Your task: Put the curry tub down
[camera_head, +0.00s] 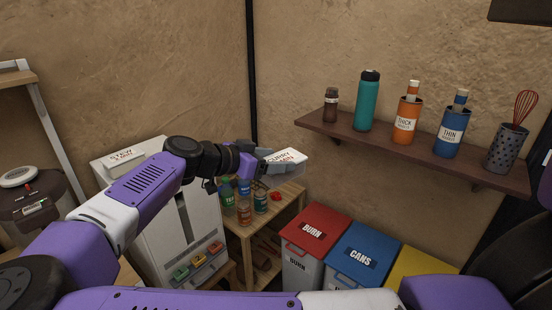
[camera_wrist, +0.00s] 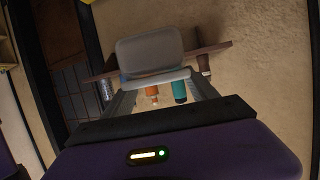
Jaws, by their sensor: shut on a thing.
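The curry tub (camera_head: 284,158) is a pale, see-through box with a white lid lettered "CURRY". My gripper (camera_head: 268,164) is shut on it and holds it in the air above a small wooden table (camera_head: 288,196), in front of the clay wall. In the wrist view the tub (camera_wrist: 150,55) shows as a greyish box between the fingers of my gripper (camera_wrist: 158,88). The tub looks apart from any surface in both views.
Several bottles and jars (camera_head: 244,212) crowd the wooden table, beside a red item (camera_head: 276,197). A wall shelf (camera_head: 420,153) holds bottles and a whisk holder. A white cabinet (camera_head: 165,220) with a "STEW" tub (camera_head: 133,153) stands left. Bins, red (camera_head: 316,222) and blue (camera_head: 365,248), stand front right.

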